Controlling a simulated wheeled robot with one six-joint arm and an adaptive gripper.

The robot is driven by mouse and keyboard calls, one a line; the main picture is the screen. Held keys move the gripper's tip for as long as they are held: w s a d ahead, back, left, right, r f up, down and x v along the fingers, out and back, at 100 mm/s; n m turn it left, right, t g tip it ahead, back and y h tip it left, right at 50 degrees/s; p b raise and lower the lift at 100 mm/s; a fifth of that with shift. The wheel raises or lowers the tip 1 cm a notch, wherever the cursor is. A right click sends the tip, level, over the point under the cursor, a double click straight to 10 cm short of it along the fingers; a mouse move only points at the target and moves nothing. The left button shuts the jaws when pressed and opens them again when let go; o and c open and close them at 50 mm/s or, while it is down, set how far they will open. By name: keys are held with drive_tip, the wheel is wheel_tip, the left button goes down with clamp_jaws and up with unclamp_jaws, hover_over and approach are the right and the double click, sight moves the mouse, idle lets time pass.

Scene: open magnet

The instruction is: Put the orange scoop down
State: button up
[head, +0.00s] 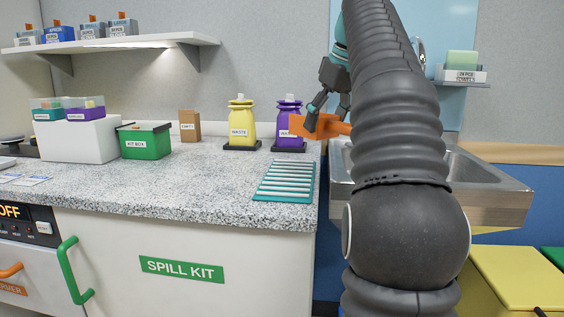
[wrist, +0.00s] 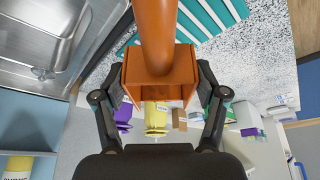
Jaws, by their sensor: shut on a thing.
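The orange scoop (head: 312,126) is held in the air in front of the sink's left edge, beside the counter's right end. My gripper (head: 325,114) is shut on it, and my dark arm hides part of the scoop in the head view. In the wrist view the scoop (wrist: 160,70) sits between the two fingers of my gripper (wrist: 160,85), its handle running to the top of the picture. A teal-and-white slatted rack (head: 285,181) lies on the counter's right end, left of and below the scoop, with nothing on it.
A purple bottle (head: 290,128) and a yellow bottle (head: 241,125) stand at the counter's back. A brown box (head: 190,126), a green kit box (head: 145,140) and a white block (head: 80,139) stand farther left. The steel sink (head: 490,185) is at right. The counter's front middle is clear.

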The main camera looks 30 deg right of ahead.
drive_tip(key=w+a+f, duration=0.1)
drive_tip(key=w+f, duration=0.1)
drive_tip(key=w, duration=0.1)
drive_tip(key=w+a+f, duration=0.3)
drive_tip(key=w+f, duration=0.1)
drive_tip(key=w, duration=0.1)
drive_tip(key=shift+w+a, duration=0.15)
drive_tip(key=shift+w, duration=0.2)
drive_tip(key=shift+s+f+b, duration=0.1)
drive_tip(key=shift+f+b, duration=0.3)
drive_tip(key=shift+f, duration=1.55)
drive_tip(key=shift+f, duration=0.2)
drive_tip(key=o, duration=1.3)
drive_tip(key=shift+c, duration=0.2)
drive_tip(key=shift+r, duration=0.15)
drive_tip(key=v, duration=1.2)
drive_tip(key=shift+p, duration=0.4)
